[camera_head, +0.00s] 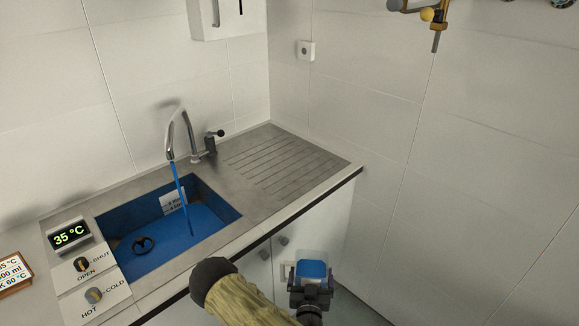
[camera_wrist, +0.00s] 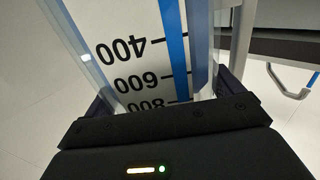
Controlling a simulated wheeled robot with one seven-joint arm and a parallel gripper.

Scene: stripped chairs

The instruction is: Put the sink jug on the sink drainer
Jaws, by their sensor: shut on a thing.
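The sink jug (camera_head: 311,268) is a clear vessel with blue liquid in it, in front of the counter at the lower middle of the head view. In the wrist view the jug (camera_wrist: 120,50) fills the space between my fingers, with upside-down marks 400, 600 and 800. My gripper (camera_head: 310,290) is shut on the jug and holds it out past the counter's front edge, apart from the counter. The sink drainer (camera_head: 285,162) is the ribbed metal area right of the tap, bare.
The tap (camera_head: 178,130) pours a blue stream into the sink basin (camera_head: 205,232), which holds blue liquid and a dark round object (camera_head: 143,245). A temperature display (camera_head: 70,236) and two knobs stand left. A wall bounds the drainer's far right side.

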